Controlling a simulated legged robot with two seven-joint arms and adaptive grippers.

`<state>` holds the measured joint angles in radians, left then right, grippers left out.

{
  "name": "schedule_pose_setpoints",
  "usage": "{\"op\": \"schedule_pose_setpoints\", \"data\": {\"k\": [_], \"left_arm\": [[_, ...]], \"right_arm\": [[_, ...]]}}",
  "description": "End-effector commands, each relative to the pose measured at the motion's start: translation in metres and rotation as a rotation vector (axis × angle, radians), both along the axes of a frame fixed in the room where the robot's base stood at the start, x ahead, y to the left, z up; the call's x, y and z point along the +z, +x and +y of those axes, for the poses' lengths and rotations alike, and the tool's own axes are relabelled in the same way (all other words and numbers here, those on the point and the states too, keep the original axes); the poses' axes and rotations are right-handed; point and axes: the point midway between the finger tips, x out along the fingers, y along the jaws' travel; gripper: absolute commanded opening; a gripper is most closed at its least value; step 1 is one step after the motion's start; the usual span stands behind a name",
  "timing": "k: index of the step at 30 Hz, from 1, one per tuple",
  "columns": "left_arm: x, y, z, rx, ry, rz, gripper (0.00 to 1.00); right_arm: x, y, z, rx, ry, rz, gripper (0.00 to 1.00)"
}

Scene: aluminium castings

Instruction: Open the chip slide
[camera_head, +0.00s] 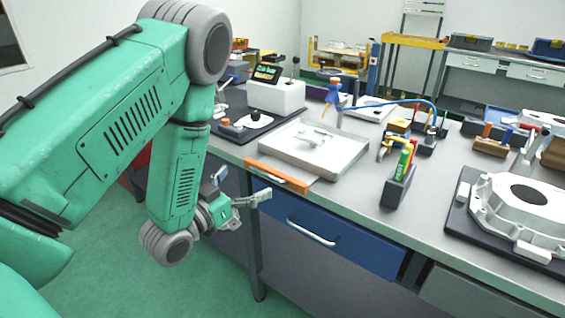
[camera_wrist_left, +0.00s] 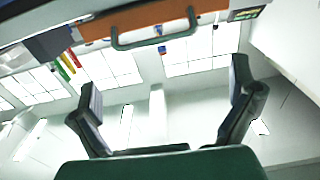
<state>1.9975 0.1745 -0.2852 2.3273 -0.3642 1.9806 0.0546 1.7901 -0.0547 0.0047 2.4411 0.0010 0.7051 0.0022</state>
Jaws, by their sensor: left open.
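The chip slide (camera_head: 277,175) appears to be the low orange-fronted slide at the bench's front edge, below a pale metal tray. Its orange front (camera_wrist_left: 190,20) also shows at the top of the left wrist view, with a dark green bar handle (camera_wrist_left: 155,43) on it. I cannot tell whether the slide is pulled out at all. My left gripper (camera_head: 246,198) is open and empty, in front of the bench and below the orange front. Its two spread fingers (camera_wrist_left: 166,105) show in the left wrist view, apart from the handle. My right gripper is out of view.
A blue drawer (camera_head: 335,235) with a white handle is under the bench top. The pale tray (camera_head: 345,165) holds a small casting. A dark holder with coloured markers (camera_head: 398,188) and a large casting (camera_head: 515,205) stand to the right. The green floor in front is clear.

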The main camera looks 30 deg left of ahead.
Motion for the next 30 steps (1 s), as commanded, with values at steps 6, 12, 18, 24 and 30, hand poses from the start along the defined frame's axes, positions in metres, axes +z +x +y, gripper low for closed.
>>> {"op": "schedule_pose_setpoints", "data": {"k": [6,12,18,24,30], "left_arm": [[-0.002,-0.015,0.002,0.001,-0.001,-0.001,1.0],[0.0,-0.02,0.002,0.001,-0.001,-0.002,1.0],[0.0,-0.02,0.002,0.0,-0.001,-0.002,1.0],[0.0,-0.02,0.002,0.001,-0.001,-0.003,1.0],[0.0,-0.02,0.002,0.0,-0.001,-0.002,1.0]], "right_arm": [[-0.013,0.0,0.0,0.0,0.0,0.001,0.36],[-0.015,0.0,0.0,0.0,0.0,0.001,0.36],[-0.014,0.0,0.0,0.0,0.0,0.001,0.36],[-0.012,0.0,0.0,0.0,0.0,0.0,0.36],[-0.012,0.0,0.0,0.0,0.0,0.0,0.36]]}}
